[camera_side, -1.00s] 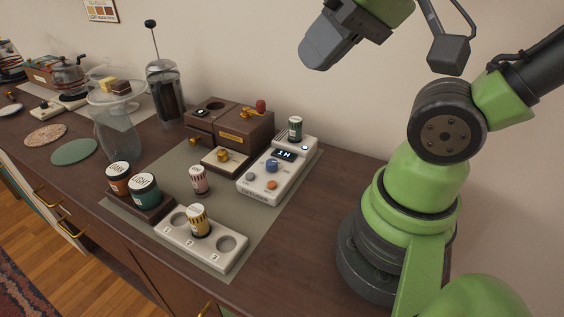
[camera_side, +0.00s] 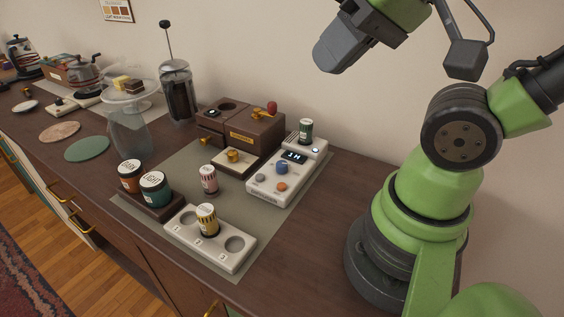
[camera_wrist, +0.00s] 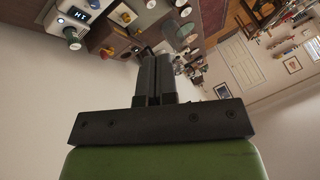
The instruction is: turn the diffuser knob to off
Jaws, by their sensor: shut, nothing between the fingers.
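The diffuser (camera_side: 262,192) is a long white unit on the grey-green mat, right of centre in the side view. It has a blue knob (camera_side: 282,167), a dark display (camera_side: 294,156) that seems to read 1H, a grey button (camera_side: 261,178) and an orange button (camera_side: 281,187). A dark green vial (camera_side: 305,130) stands in its far end. The knob's pointer is too small to read. My gripper (camera_side: 332,58) is high above and right of the diffuser, touching nothing. In the wrist view its fingers (camera_wrist: 155,78) are together and empty; the diffuser's display (camera_wrist: 81,15) shows at top left.
A brown wooden box (camera_side: 243,132) with brass fittings stands left of the diffuser. A white three-hole tray (camera_side: 222,252) holding a yellow-striped vial (camera_side: 207,220) is in front. A pink vial (camera_side: 208,179) and two labelled jars (camera_side: 154,188) stand to the left. The air around my gripper is clear.

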